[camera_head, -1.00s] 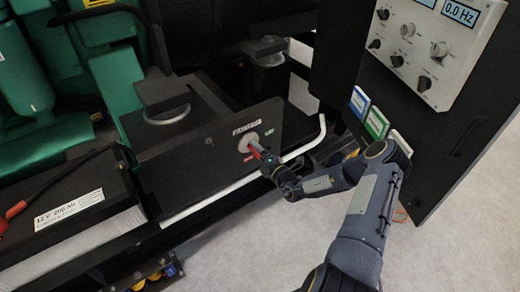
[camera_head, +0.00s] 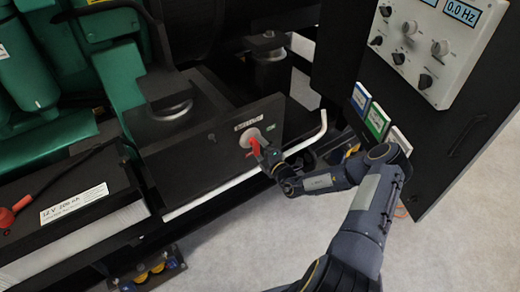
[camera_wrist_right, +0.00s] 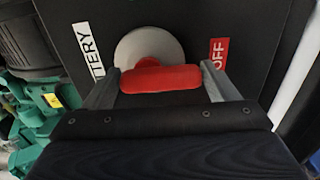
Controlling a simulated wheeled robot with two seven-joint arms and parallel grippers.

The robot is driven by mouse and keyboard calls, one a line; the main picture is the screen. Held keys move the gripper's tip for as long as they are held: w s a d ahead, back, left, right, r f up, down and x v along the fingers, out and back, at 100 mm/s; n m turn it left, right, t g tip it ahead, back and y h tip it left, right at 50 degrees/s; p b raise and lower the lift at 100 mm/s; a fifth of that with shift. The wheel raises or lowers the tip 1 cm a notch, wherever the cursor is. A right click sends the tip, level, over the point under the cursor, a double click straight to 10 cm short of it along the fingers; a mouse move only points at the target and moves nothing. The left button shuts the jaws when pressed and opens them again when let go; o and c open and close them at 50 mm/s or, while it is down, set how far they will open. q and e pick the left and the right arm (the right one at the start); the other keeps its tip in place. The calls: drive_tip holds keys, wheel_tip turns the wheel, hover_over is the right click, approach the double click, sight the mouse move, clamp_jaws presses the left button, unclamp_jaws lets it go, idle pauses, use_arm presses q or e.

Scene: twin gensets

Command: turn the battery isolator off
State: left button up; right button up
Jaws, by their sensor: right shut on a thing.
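The battery isolator is a pale round disc (camera_head: 251,138) with a red handle (camera_head: 255,147), on a dark panel (camera_head: 205,165) below a BATTERY label (camera_head: 247,125). My right gripper (camera_head: 258,151) is at the handle, its arm reaching in from the lower right. In the right wrist view the red handle (camera_wrist_right: 160,78) lies crosswise between the two grey fingers, in front of the disc (camera_wrist_right: 150,46). The red OFF label (camera_wrist_right: 218,53) is just right of it there, and the BATTERY label (camera_wrist_right: 88,50) is at the left. My left gripper is out of view.
A white bent rail (camera_head: 230,178) runs along the panel's lower edge, close to my right wrist. A battery (camera_head: 75,215) stands at the left. A control cabinet (camera_head: 430,110) with several knobs stands at the right. Pale floor (camera_head: 235,240) is open in front.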

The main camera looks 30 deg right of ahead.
drive_tip(key=o, duration=0.9)
drive_tip(key=shift+o, duration=0.2)
drive_tip(key=s, duration=0.8)
drive_tip(key=shift+d, duration=0.3)
drive_tip(key=shift+w, duration=0.1)
